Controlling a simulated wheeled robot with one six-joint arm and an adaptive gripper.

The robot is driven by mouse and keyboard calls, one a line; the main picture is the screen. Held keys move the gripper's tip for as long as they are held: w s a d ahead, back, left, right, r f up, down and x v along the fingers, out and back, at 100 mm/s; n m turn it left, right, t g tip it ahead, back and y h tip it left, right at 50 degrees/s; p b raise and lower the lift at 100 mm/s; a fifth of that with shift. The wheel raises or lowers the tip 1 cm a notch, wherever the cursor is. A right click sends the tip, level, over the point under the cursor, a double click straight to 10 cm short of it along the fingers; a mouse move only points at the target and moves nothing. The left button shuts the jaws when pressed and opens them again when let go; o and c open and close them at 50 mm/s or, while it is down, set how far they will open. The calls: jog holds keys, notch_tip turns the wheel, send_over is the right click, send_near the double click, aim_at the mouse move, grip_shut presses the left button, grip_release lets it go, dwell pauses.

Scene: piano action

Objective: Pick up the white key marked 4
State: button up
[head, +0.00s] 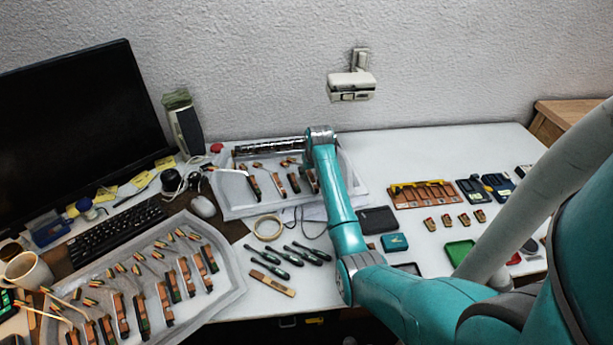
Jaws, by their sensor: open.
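No number 4 can be read on any piece, so I cannot tell which piece is the white key. Several action parts with pale, copper and dark sections lie in the front left tray (232,262). A few similar parts lie in the back tray (233,207), where a long silvery, dark-patterned bar (268,148) also shows. My teal arm reaches over the right part of the back tray, its grey wrist joint above it. The jaws of my gripper do not show; the arm hides part of the tray.
A monitor (80,125), keyboard (115,232) and mug (27,271) stand left. Dark-handled tools (290,256) and a tape ring (268,228) lie between the trays. A copper-coloured case (423,195) and small boxes stand right. A white device (350,86) hangs on the wall.

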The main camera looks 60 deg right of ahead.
jog(key=shift+f, duration=0.2)
grip_shut()
dwell(0.4)
